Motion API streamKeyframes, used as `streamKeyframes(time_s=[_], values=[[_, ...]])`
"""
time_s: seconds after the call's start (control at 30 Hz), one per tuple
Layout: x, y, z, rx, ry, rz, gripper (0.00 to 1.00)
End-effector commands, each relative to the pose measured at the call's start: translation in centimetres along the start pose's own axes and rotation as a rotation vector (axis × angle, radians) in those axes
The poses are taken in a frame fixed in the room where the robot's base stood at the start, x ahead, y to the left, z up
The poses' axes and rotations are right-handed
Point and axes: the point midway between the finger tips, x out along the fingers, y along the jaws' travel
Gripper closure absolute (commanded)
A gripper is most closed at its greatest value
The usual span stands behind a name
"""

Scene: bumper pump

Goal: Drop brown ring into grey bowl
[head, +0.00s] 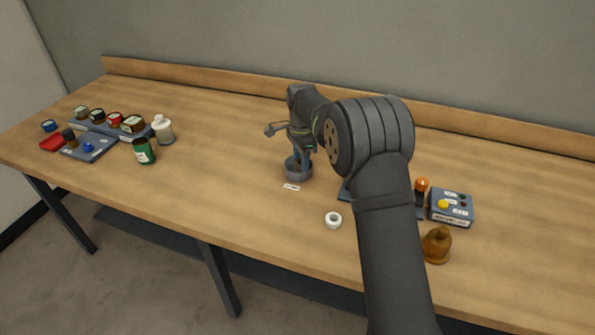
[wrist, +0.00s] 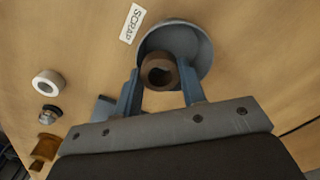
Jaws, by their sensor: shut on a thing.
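The brown ring (wrist: 159,72) is held between the two fingertips of my gripper (wrist: 159,82) in the wrist view. My gripper is shut on it, and the ring appears in front of the grey bowl (wrist: 200,45). In the head view my gripper (head: 301,160) points down at the grey bowl (head: 292,170) on the table. The ring cannot be made out in the head view. How far the ring is above the bowl's floor is hard to tell.
A label reading SCRAP (wrist: 132,24) lies beside the bowl. A white ring (head: 333,220) lies in front of it. A brown bell-shaped object (head: 436,245) and a button box (head: 451,207) stand to the right.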

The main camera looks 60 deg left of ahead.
Motion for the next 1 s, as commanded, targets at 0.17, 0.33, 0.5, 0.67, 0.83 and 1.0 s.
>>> streamKeyframes(time_s=[0.17, 0.33, 0.5, 0.67, 0.83, 1.0], values=[[0.0, 0.0, 0.0, 0.0, 0.0, 0.0, 0.49], [0.0, 0.0, 0.0, 0.0, 0.0, 0.0, 0.37], [-0.1, 0.0, 0.0, 0.0, 0.0, 0.0, 0.37], [-1.3, 0.0, 0.0, 0.0, 0.0, -0.002, 0.37], [-4.7, -0.1, 0.0, 0.0, 0.001, -0.004, 0.37], [-9.0, -0.1, 0.0, 0.0, 0.001, -0.005, 0.37]])
